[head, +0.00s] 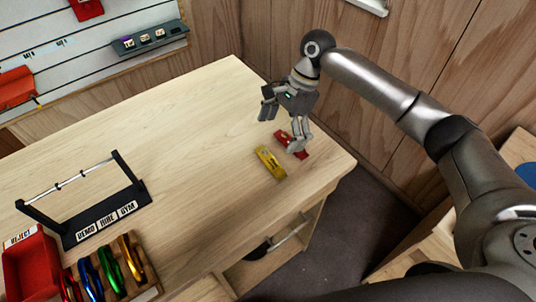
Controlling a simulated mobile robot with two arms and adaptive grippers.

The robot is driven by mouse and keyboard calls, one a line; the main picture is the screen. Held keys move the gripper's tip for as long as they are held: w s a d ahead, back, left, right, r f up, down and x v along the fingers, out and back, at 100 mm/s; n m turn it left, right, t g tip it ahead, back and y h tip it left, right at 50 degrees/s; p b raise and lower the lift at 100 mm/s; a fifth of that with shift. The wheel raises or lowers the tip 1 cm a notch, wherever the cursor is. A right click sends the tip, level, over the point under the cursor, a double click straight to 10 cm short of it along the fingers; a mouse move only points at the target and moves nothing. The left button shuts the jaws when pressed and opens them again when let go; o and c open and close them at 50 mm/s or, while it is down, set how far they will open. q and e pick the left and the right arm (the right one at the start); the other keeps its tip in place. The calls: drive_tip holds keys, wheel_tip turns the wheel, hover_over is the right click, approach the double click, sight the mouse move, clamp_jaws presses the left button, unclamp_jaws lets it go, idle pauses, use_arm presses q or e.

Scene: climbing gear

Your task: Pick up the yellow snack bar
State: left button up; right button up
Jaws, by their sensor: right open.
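The yellow snack bar (270,162) lies flat on the wooden table, near its right front edge. A red bar (291,144) lies just beyond it to the right and is partly hidden by a finger of my right gripper. My right gripper (281,131) is open and empty, with its fingers pointing down above the far side of the two bars. One finger is over or beside the red bar; I cannot tell whether it touches. My left gripper is out of the picture.
A black rack (125,211) marked DEMO, HIRE, GYM stands at the left. Coloured carabiners (110,270) and a red bin (32,268) are at the lower left. The table's middle is clear.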

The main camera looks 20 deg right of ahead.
sight(271, 159)
drive_tip(key=x, duration=0.2)
drive_tip(key=shift+s+a+f, duration=0.2)
drive_tip(key=shift+s, duration=0.15)
drive_tip(key=shift+a+f+p, duration=0.1)
drive_tip(key=shift+f+p, duration=0.3)
drive_tip(key=x, duration=0.2)
drive_tip(key=p+x, duration=0.1)
drive_tip(key=shift+f, duration=0.35)
drive_tip(key=shift+s+f, duration=0.1)
drive_tip(key=shift+f, duration=0.3)
drive_tip(key=shift+c, duration=1.3)
drive_tip(key=c, duration=0.5)
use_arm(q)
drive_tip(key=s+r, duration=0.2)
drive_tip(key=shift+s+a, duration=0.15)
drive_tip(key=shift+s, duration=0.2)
use_arm(e)
drive_tip(key=c, duration=0.3)
